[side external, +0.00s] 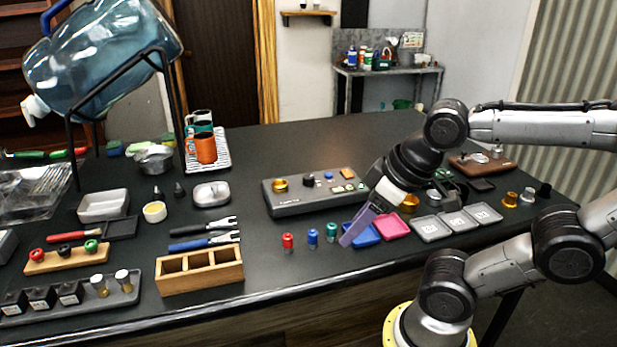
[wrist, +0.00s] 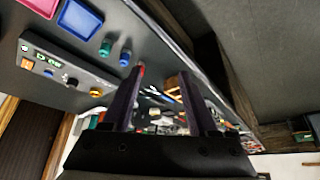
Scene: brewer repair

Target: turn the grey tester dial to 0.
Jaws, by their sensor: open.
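The grey tester box (side external: 318,204) lies on the dark table in the middle of the side external view; it also shows at the left of the wrist view (wrist: 82,72). A small dark round dial (side external: 309,180) sits on its top, between a gold socket (side external: 280,185) and several small controls. The dial shows in the wrist view (wrist: 72,82), but its setting is too small to read. My gripper (side external: 352,232) is open and empty, pointing down to the right and front of the tester, apart from the dial. Its two fingers (wrist: 160,74) are spread with nothing between them.
Red, blue and green capped pieces (side external: 310,239) stand in front of the tester. Blue (side external: 365,236) and pink (side external: 393,226) trays lie close to my gripper. A wooden box (side external: 200,274) is at the front left. The table behind the tester is clear.

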